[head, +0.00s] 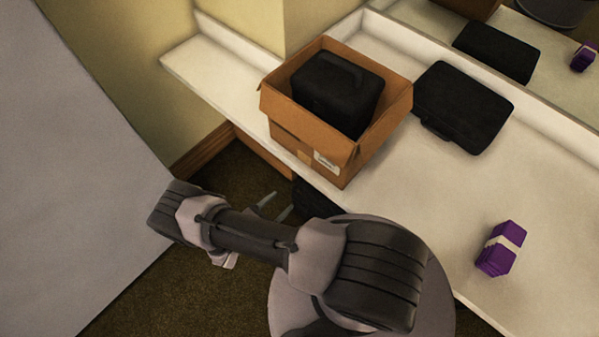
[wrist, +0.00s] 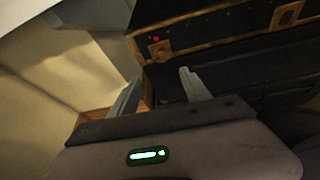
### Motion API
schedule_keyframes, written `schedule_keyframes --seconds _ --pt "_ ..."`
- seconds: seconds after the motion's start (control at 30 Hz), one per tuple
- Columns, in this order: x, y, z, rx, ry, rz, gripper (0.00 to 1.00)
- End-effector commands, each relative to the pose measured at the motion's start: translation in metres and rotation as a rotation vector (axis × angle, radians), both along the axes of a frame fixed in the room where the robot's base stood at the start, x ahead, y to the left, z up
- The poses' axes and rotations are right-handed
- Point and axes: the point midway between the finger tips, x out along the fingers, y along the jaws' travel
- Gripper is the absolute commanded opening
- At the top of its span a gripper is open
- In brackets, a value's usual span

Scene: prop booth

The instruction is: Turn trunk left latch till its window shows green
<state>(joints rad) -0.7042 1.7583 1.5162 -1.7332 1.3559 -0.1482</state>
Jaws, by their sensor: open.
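The trunk (wrist: 222,32) is black with brass-coloured edging and fills the upper right of the wrist view. Near its left end, a brass-toned latch (wrist: 160,50) has a small window (wrist: 154,39) showing red. Another brass plate (wrist: 285,14) is farther right on the same face. My gripper (wrist: 160,75) is open and empty, its fingertips just below the left latch in the picture; I cannot tell whether they touch anything. In the head view my gripper (head: 283,200) is beside a dark shape (head: 314,202) under the counter, mostly hidden by my arm.
A white counter (head: 420,210) runs above the floor. On it are an open cardboard box (head: 290,140) holding a black case (head: 338,90), a flat black case (head: 463,106) and a purple banded stack (head: 500,250). A grey panel (head: 70,180) stands at left; brown carpet (head: 150,290) lies between.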

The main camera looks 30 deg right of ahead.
Motion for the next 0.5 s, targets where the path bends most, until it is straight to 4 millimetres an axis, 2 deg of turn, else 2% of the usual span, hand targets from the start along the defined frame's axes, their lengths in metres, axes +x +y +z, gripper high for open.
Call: schedule_keyframes --seconds 0.3,0.5 --pt "0.034 -0.082 -0.040 0.001 0.001 -0.012 0.56" --pt "0.051 -0.119 -0.055 0.001 0.000 -0.010 0.56"
